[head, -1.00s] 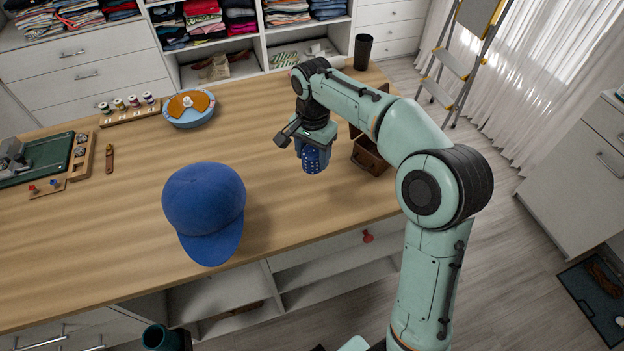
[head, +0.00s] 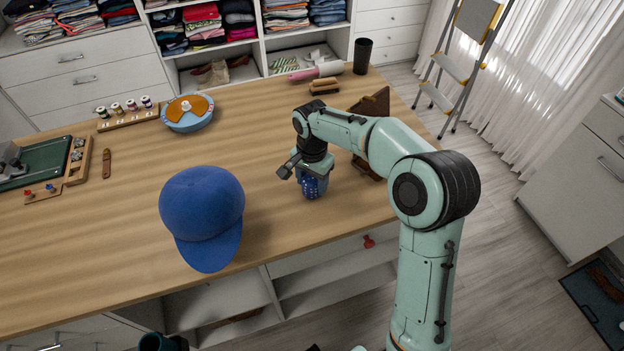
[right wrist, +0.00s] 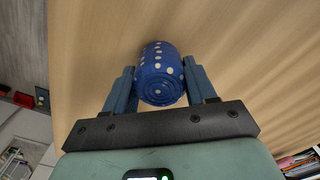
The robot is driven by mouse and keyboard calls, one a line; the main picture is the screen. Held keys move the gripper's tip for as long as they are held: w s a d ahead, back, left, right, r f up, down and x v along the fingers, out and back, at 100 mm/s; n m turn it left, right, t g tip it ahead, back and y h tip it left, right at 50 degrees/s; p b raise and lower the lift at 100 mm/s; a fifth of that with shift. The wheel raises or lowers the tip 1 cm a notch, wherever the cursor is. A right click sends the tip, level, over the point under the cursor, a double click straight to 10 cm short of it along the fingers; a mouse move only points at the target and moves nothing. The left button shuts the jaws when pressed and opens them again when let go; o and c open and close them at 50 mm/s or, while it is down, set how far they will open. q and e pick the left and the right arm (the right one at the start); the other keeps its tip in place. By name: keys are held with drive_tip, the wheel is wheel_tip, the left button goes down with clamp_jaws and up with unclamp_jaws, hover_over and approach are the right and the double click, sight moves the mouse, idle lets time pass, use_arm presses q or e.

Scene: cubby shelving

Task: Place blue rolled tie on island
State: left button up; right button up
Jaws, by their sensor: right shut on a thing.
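The blue rolled tie (head: 312,188) with white dots is between the fingers of my right gripper (head: 311,181), over the island's wooden top (head: 130,215) and left of the brown wooden box. In the right wrist view the tie (right wrist: 161,72) shows its coiled end, with a finger on each side. My right gripper (right wrist: 162,88) is shut on it. The tie is at or just above the wood; I cannot tell whether it touches. My left gripper is not clearly in view; only a dark teal part of my own body shows at the bottom edge.
A blue cap (head: 203,215) lies left of my right gripper. The brown wooden box (head: 371,135) stands close on its right. A round blue and orange dish (head: 188,113), a spool rack (head: 128,114) and a brush (head: 324,87) lie farther back. The wood between cap and tie is clear.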

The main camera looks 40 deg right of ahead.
sight(312, 178)
drive_tip(key=o, duration=1.1)
drive_tip(key=shift+f, duration=0.15)
drive_tip(key=shift+c, duration=0.2)
drive_tip(key=shift+r, duration=0.25)
use_arm(q)
drive_tip(key=shift+w+r+p, duration=0.35)
drive_tip(key=shift+r+p, duration=0.15)
drive_tip(key=shift+r, duration=0.1)
drive_tip(key=shift+w+r+p, duration=0.3)
drive_tip(key=shift+r+p, duration=0.2)
drive_tip(key=shift+r, duration=0.05)
use_arm(e)
wheel_tip(312, 178, up, 12)
drive_tip(key=shift+f, duration=0.1)
